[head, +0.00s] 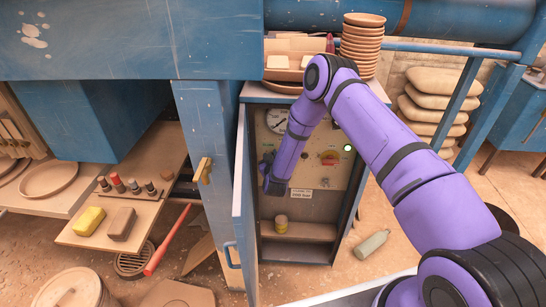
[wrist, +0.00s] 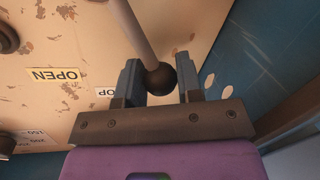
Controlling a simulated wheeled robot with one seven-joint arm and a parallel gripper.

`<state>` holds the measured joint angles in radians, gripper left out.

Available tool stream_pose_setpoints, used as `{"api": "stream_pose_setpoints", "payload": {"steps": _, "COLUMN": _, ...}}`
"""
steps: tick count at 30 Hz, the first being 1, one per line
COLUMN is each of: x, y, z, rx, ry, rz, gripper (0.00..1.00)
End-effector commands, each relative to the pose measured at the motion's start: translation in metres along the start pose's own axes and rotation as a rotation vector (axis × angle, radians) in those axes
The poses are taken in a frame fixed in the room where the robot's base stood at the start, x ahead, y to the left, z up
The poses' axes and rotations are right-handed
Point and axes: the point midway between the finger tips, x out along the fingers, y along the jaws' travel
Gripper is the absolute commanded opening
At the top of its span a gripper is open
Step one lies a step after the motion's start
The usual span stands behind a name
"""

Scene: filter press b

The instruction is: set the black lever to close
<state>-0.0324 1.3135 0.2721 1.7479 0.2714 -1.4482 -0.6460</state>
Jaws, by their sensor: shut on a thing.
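The black lever (wrist: 161,80) shows in the wrist view as a dark ball knob on a grey rod that runs up out of the picture. My gripper (wrist: 158,74) has one finger on each side of the knob and is shut on it. A yellow OPEN label (wrist: 54,75) is on the panel to the left of the knob. A second label (wrist: 106,92) is partly hidden by the left finger. In the head view my gripper (head: 268,163) is at the left side of the cabinet panel (head: 301,165), and the lever cannot be made out there.
The blue cabinet door (head: 242,195) stands open just left of my gripper. The panel carries a gauge (head: 277,120), a red switch (head: 328,157) and a lit green lamp (head: 348,148). Stacked bowls (head: 362,45) stand on top.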

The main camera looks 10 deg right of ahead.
Motion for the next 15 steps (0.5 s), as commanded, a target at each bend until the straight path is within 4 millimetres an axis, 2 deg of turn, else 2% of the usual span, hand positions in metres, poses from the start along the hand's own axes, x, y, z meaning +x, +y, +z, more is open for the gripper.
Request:
{"api": "stream_pose_setpoints", "payload": {"steps": 12, "x": -0.0002, "y": -0.001, "z": 0.0009, "rx": -0.007, "ry": -0.003, "rz": -0.001, "gripper": 0.0}}
{"api": "stream_pose_setpoints", "payload": {"steps": 13, "x": -0.0002, "y": -0.001, "z": 0.0009, "rx": -0.007, "ry": -0.003, "rz": -0.001, "gripper": 0.4}}
{"api": "stream_pose_setpoints", "payload": {"steps": 15, "x": -0.0002, "y": -0.001, "z": 0.0009, "rx": -0.007, "ry": -0.003, "rz": -0.001, "gripper": 0.56}}
